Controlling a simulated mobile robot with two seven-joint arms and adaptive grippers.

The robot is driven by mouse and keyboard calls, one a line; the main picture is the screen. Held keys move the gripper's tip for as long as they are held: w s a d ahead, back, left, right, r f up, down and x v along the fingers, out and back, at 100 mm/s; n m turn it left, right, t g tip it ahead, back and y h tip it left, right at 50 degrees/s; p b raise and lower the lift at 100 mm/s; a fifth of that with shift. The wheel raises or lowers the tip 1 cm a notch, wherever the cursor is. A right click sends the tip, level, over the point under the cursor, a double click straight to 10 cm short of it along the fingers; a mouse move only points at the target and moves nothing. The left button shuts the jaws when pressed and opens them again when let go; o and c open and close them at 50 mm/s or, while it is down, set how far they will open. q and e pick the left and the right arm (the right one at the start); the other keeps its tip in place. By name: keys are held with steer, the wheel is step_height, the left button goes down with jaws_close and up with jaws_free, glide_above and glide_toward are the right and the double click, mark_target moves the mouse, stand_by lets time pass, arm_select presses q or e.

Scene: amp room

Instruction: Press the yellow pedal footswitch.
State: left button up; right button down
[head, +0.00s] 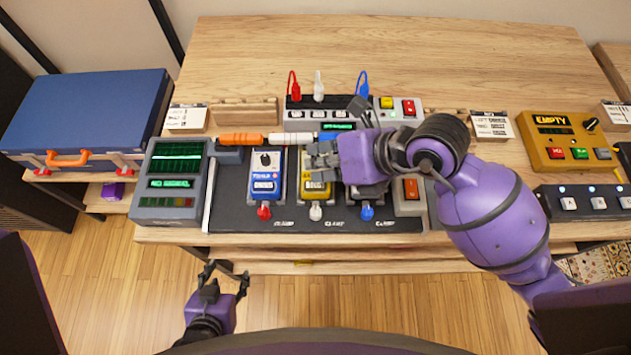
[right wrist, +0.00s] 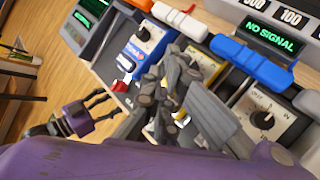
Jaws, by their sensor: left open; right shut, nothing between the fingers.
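The yellow pedal (head: 328,188) sits between two others on the black pedalboard, with a white cap (head: 316,213) at its front edge. Its upper part is hidden under my right gripper (head: 322,162), which is shut and empty above it. I cannot tell whether the fingers touch it. In the right wrist view the shut fingers (right wrist: 170,90) cover most of the yellow pedal, and only small yellow patches show. My left gripper (head: 222,276) is open and empty, low in front of the table; it also shows in the right wrist view (right wrist: 92,112).
A blue pedal (head: 263,168) with a red cap stands left of the yellow one. A dark pedal (head: 367,190) with a blue cap stands right, partly under my right arm. Orange, white and blue pieces lie behind them. A screen unit (head: 172,180) stands at the left.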

arm_select(q)
steer(key=w+r+t+p, duration=0.1)
steer(key=w+r+p, duration=0.2)
steer(key=r, duration=0.2)
steer(key=shift+w, duration=0.4)
arm_select(e)
step_height(320, 180, up, 5)
steer(key=shift+f, duration=0.2)
arm_select(q)
steer(key=shift+r, duration=0.1)
arm_select(e)
steer(key=shift+s, duration=0.1)
